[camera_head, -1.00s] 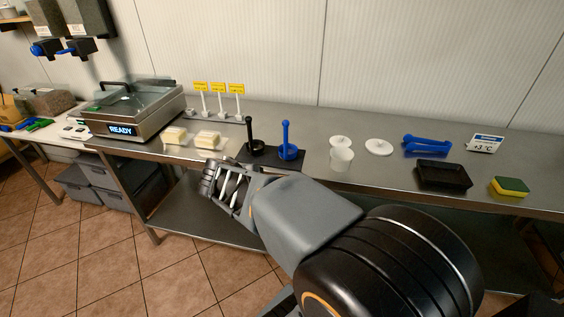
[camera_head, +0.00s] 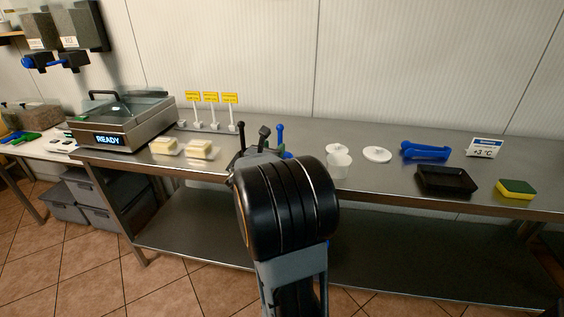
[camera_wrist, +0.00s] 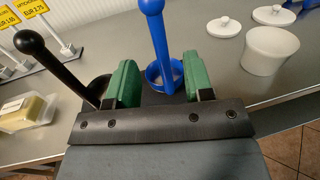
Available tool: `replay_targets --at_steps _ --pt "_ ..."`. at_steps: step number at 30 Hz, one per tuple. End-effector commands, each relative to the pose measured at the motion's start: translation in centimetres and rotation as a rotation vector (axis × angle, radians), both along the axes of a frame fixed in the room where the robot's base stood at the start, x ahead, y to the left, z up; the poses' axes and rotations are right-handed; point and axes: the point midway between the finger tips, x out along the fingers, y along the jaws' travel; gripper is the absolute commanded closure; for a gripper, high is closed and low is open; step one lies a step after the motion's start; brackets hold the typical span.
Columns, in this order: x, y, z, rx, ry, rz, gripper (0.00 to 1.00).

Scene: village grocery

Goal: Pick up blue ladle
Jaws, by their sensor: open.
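The blue ladle (camera_wrist: 159,45) stands upright on a dark holder, its round cup (camera_wrist: 173,77) at the bottom. In the wrist view its handle rises between and beyond the green fingertips of my gripper (camera_wrist: 160,82). The gripper is open and empty, with a gap between the fingers. A black ladle (camera_wrist: 45,55) stands just left of the left finger. In the head view the blue ladle's handle (camera_head: 280,132) shows above my arm, which hides its lower part and most of the gripper.
A white cup (camera_head: 338,166) and white lids (camera_head: 377,154) lie to the right. Butter blocks (camera_head: 200,150) and price signs (camera_head: 211,98) stand left. The steel counter has free room behind.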

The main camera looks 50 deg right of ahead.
Motion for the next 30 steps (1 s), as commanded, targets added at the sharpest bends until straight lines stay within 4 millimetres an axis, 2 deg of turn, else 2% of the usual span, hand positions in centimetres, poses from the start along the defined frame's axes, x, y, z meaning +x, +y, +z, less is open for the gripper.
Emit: replay_targets --at_steps 4,11,21,30 --pt "0.7 -1.8 0.0 0.002 -0.002 -0.001 0.53" --pt "1.1 -2.9 -0.1 0.003 -0.002 0.0 0.53" --pt "2.5 -6.8 -0.3 0.002 -0.002 -0.001 0.53" --pt "2.8 -7.5 -0.3 0.003 -0.002 0.001 0.53"
